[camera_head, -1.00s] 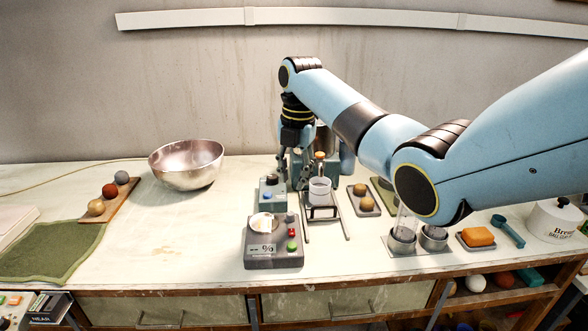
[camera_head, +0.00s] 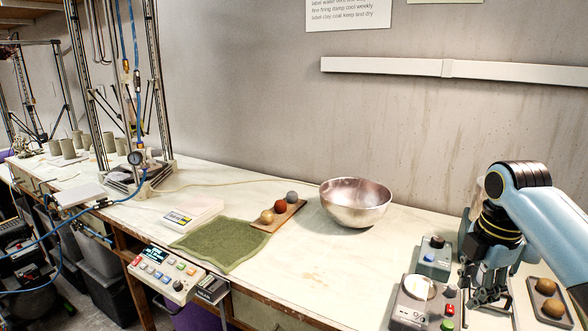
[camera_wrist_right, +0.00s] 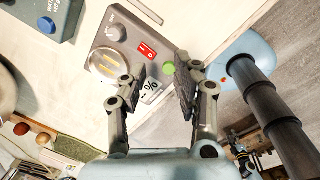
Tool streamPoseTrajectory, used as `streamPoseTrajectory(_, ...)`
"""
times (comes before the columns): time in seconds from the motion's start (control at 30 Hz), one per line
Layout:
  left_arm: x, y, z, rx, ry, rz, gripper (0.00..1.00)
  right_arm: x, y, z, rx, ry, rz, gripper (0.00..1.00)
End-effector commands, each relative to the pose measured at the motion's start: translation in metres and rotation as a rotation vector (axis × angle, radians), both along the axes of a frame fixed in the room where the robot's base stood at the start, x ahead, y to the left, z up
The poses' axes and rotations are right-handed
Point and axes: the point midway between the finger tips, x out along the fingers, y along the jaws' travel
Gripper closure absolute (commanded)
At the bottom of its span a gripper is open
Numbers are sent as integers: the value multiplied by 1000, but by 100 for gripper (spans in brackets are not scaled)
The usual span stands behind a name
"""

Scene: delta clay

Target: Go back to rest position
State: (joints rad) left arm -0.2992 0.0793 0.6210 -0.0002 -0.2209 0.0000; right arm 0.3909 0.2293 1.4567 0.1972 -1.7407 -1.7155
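My right gripper (camera_head: 486,296) points down at the right of the head view, above the bench and beside a grey device (camera_head: 414,306) with a round dish, a red button and a green button. In the right wrist view my right gripper (camera_wrist_right: 158,85) has its two fingers apart with nothing held between them. The grey device shows beyond the fingers there, with its red switch (camera_wrist_right: 147,50) and % display. My left gripper is in neither view.
A metal bowl (camera_head: 355,205), a wooden board with three balls (camera_head: 281,205), a green mat (camera_head: 217,246) and a white scale (camera_head: 194,213) stand on the bench. A blue-grey unit (camera_head: 433,260) is behind the grey device. A delta frame (camera_head: 157,80) rises at left.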

Motion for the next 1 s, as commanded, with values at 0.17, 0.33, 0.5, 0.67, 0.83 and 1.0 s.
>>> streamPoseTrajectory(0.17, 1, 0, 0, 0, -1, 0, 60, -101, 31, -34, 38, -87, -520, 70)
streamPoseTrajectory(0.33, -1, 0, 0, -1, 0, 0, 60, -167, 48, -30, 109, -154, -895, 70)
streamPoseTrajectory(0.5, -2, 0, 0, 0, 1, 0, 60, -211, 58, -17, 173, -195, -1151, 70)
streamPoseTrajectory(0.67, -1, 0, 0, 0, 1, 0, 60, -244, 64, -2, 229, -220, -1345, 70)
streamPoseTrajectory(0.83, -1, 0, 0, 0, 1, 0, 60, -272, 69, 16, 285, -241, -1523, 70)
streamPoseTrajectory(1.0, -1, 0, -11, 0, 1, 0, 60, -271, 67, -16, 290, -238, -1575, 70)
